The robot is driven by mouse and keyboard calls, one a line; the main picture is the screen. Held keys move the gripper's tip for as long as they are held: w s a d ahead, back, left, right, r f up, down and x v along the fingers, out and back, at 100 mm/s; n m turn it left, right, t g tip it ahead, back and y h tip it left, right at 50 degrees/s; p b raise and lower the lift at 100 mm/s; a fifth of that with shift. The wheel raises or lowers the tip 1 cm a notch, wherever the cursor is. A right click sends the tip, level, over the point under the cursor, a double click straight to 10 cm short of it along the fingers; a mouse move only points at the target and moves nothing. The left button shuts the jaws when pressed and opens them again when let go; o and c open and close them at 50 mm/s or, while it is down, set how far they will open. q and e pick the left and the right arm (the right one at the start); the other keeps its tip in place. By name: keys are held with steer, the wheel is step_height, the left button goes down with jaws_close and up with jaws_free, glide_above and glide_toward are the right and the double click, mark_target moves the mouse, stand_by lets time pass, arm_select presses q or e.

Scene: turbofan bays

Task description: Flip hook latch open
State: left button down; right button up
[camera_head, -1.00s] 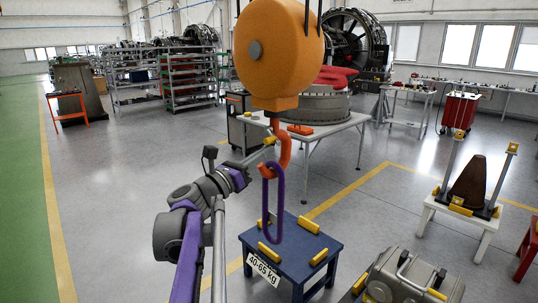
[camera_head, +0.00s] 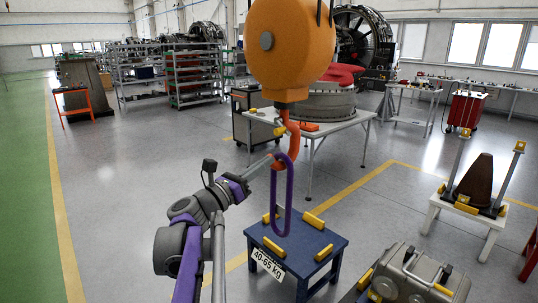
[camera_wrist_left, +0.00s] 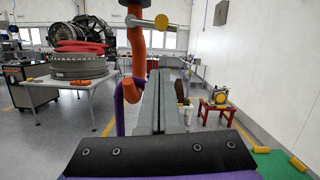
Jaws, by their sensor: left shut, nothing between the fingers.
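The orange-red hook (camera_head: 292,145) hangs under the large orange hoist body (camera_head: 290,45). Its latch, with a yellow end (camera_head: 280,131), shows at the hook's left side; in the left wrist view the latch (camera_wrist_left: 145,21) is a grey bar with a yellow tip, above my fingers. I cannot tell whether it is open. A purple sling loop (camera_head: 289,200) hangs in the hook. My left gripper (camera_head: 270,159) is shut and empty, its tips below the latch beside the lower hook; contact is unclear. In the wrist view its fingers (camera_wrist_left: 158,78) lie together, right of the sling.
A blue stand (camera_head: 295,247) with yellow blocks and a "40-65 kg" label stands below the sling. A grey case (camera_head: 415,275) is at lower right. A white table (camera_head: 330,125) with a round engine part stands behind the hook. Open floor lies left.

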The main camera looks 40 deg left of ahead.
arm_select(q)
steer(key=v, duration=0.6)
steer(key=shift+s+b, duration=0.4)
steer(key=shift+b, duration=0.05)
arm_select(e)
steer(key=shift+s+d+f, duration=0.1)
steer(key=shift+s+f, duration=0.15)
steer(key=shift+f, duration=0.7)
arm_select(q)
steer(key=shift+f, duration=0.1)
